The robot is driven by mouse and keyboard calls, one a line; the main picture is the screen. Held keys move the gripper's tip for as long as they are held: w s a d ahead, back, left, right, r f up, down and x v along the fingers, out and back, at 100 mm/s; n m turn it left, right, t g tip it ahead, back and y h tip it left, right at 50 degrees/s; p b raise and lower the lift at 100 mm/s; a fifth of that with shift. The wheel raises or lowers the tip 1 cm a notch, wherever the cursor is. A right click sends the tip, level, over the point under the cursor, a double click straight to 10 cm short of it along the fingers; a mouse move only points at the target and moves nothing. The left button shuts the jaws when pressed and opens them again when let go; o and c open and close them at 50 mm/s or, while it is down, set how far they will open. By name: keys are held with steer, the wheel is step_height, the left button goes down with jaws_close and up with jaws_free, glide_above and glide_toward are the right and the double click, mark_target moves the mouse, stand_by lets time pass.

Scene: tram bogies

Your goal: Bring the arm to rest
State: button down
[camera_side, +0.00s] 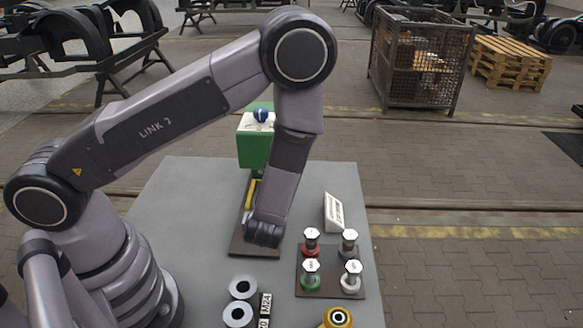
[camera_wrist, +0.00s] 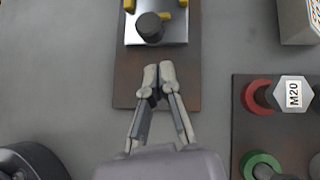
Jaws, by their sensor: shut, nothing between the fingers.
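My gripper (camera_wrist: 158,72) shows in the wrist view with its two pale fingers closed together and nothing between them. The fingertips appear over the brown base plate (camera_wrist: 129,80), just below a bright metal plate (camera_wrist: 172,32) with a dark round knob (camera_wrist: 149,27) and yellow parts. I cannot tell whether they touch the base plate. In the side view my arm is bent high over the grey table and its last link points down over the base plate (camera_side: 240,246). The fingers are hidden there.
A green box (camera_side: 254,150) with a blue knob stands behind my wrist. To the right, a brown board (camera_side: 331,283) holds several hex-headed bolts, and a white sign (camera_side: 334,212) stands behind it.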

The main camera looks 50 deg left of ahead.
steer(key=s+a+r+n+g, duration=0.1)
steer(key=s+a+r+n, duration=0.15)
steer(key=r+n, duration=0.65)
steer(key=s+a+r+n+g, duration=0.1)
steer(key=a+r+n+g, duration=0.3)
steer(key=r, duration=1)
steer(key=s+d+r+n+t+h, duration=0.3)
steer(key=s+r+n+t+h, duration=0.2)
steer(key=s+r+n, duration=0.6)
steer(key=s+r+h, duration=0.1)
steer(key=h, duration=0.1)
steer(key=shift+d+r+t+h, duration=0.2)
steer(key=shift+t+h, duration=0.1)
steer(key=shift+t, duration=0.1)
steer(key=c, duration=1.8)
jaws_free()
steer(key=shift+s, duration=0.1)
